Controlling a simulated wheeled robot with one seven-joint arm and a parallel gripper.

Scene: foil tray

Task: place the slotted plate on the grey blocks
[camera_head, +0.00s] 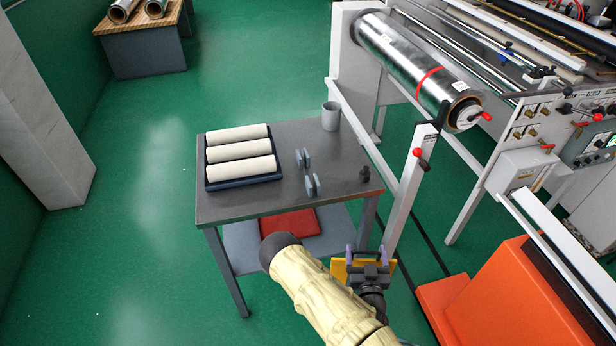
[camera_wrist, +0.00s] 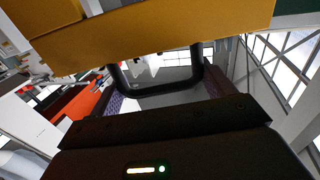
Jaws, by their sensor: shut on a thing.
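The slotted plate is a yellow plate (camera_head: 340,272) at my gripper (camera_head: 369,254), in front of the table's right front corner. In the wrist view the plate (camera_wrist: 160,40) spans the top, with a dark U-shaped handle (camera_wrist: 158,88) on its near side. My gripper is shut on the plate by this handle; the exact finger contact is hard to see. The grey blocks are two small upright pieces, one (camera_head: 303,158) behind the other (camera_head: 312,185), standing apart on the grey table. The plate is clear of them, nearer the head camera.
The table (camera_head: 240,205) also holds a dark tray (camera_head: 245,180) with three cream rolls, a grey cup (camera_head: 331,116) and a small black object (camera_head: 365,174). A red item (camera_head: 290,223) lies on the lower shelf. A machine with a foil roll (camera_head: 415,65) stands close at the right.

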